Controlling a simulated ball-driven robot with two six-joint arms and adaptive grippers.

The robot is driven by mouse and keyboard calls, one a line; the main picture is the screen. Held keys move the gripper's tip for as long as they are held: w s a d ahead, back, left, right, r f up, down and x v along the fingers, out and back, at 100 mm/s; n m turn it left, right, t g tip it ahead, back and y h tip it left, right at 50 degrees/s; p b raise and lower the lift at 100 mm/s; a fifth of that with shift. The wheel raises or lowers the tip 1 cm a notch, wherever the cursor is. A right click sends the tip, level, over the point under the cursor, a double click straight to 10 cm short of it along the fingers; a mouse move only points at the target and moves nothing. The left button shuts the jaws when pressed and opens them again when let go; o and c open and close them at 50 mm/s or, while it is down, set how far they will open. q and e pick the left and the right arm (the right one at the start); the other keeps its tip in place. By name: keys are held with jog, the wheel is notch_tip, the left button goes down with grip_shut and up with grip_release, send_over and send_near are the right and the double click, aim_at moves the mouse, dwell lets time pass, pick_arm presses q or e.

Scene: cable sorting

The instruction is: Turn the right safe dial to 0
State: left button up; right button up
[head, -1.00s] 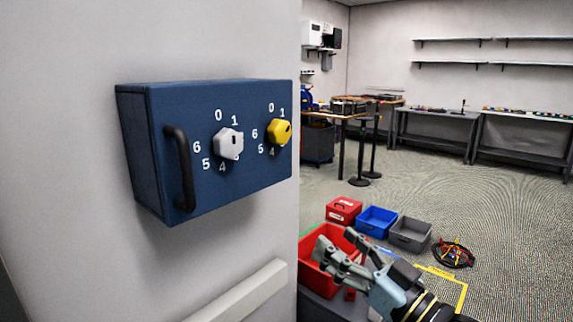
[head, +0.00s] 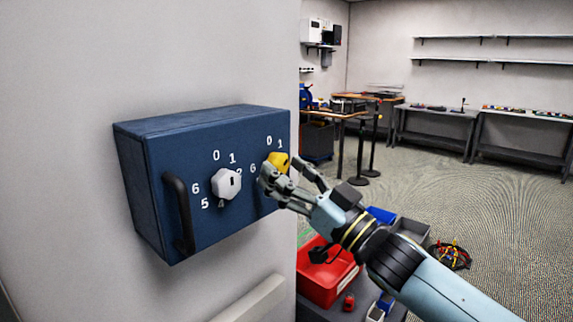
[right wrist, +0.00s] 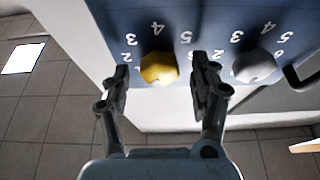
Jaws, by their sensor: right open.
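The right safe dial is a yellow knob (head: 277,161) on the front of the blue safe box (head: 215,118), partly hidden by my right gripper in the head view. My right gripper (head: 288,170) is open and in front of this knob. In the right wrist view, the yellow knob (right wrist: 158,68) sits between the two spread fingers (right wrist: 161,71), with a gap on each side. The number its mark points at cannot be told. The left dial, a white knob (head: 226,183), is beside it; it also shows in the right wrist view (right wrist: 255,67). My left gripper is not in view.
A black handle (head: 178,212) sticks out at the box's left side. The box is on a light wall (head: 60,80). Below my right arm are a red bin (head: 318,285) and other bins. A white ledge (head: 250,298) runs under the box.

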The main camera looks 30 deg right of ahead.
jog(key=shift+w, duration=0.2)
jog(key=shift+c, duration=0.3)
jog(key=c, duration=1.1)
jog(key=shift+n+y, duration=0.3)
jog(key=shift+n, duration=0.2)
jog(key=n+g+y, duration=0.1)
jog(key=n, duration=0.1)
jog(key=n+y+p, duration=0.1)
jog(key=n, duration=0.2)
jog(key=shift+d+r+g, duration=0.1)
jog(key=shift+d+g, duration=0.05)
jog(key=shift+g, duration=0.25)
jog(key=shift+d+n+g+y+p, duration=0.1)
jog(key=shift+n+g+y+p, duration=0.3)
jog(key=shift+n, duration=1.25)
jog(key=shift+d+n+g+y+p, duration=0.1)
jog(key=shift+n+g+y, duration=0.6)
jog(key=shift+n, duration=0.95)
